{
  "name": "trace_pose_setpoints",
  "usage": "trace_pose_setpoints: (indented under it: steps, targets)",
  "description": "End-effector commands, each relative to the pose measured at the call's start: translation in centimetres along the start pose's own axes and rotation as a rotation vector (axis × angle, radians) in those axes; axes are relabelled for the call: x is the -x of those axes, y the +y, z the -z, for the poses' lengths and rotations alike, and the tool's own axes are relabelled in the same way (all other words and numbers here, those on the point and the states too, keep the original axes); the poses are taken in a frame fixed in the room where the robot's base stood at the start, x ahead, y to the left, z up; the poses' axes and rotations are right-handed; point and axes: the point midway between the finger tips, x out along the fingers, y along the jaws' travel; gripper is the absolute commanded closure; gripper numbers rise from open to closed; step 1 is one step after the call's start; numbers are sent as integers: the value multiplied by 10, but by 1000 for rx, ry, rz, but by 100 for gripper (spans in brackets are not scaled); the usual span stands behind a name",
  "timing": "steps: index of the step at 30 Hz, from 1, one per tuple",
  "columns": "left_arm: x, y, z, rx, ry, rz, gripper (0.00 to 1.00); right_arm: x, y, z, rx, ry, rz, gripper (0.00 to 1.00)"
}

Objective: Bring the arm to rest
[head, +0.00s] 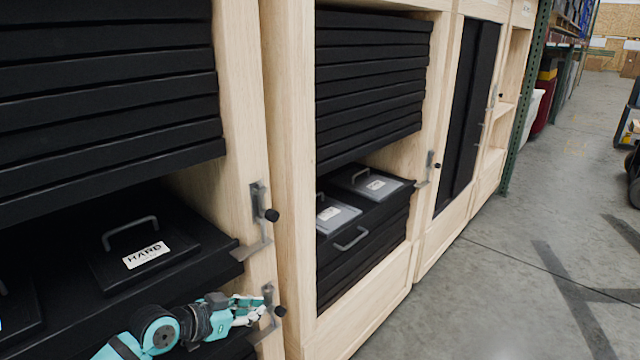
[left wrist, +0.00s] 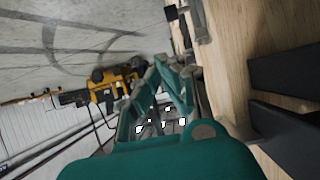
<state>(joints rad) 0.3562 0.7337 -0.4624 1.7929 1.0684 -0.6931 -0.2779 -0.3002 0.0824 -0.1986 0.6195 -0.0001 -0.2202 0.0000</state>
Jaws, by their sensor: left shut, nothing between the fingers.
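My left gripper (head: 256,308) shows at the bottom of the head view, its teal arm coming in from the lower left. It is shut and empty. It is in front of the black totes, close to a metal latch (head: 268,312) on the wooden post; I cannot tell whether it touches it. In the left wrist view the teal gripper (left wrist: 165,72) points up the picture beside the wooden post (left wrist: 232,60). My right gripper is in neither view.
A black tote with a handled lid labelled HARD (head: 146,255) sits just above my left arm. Another metal latch with a black knob (head: 262,210) sticks out from the post. Wooden shelving with black totes (head: 370,90) continues rightward.

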Motion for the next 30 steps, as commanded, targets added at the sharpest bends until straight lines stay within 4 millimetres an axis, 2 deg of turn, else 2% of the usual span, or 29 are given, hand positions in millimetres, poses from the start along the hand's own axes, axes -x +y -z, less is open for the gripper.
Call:
trace_pose_setpoints:
  steps: [1,3,6,9,12,18,27,28,30]
  targets:
    - [-4,26,-19,5,-35,-28,100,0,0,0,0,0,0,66]
    - [-5,62,-47,8,-100,-52,100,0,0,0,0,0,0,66]
    - [8,118,-95,34,-220,-51,100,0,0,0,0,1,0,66]
    - [32,148,-131,79,-331,3,100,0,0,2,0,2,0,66]
    - [58,163,-158,131,-424,65,100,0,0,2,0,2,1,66]
    - [107,179,-196,235,-575,189,100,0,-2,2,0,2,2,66]
    - [178,193,-235,382,-763,359,100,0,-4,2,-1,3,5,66]
    - [184,194,-238,394,-779,374,100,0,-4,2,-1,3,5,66]
    - [167,190,-252,386,-782,365,100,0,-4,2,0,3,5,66]
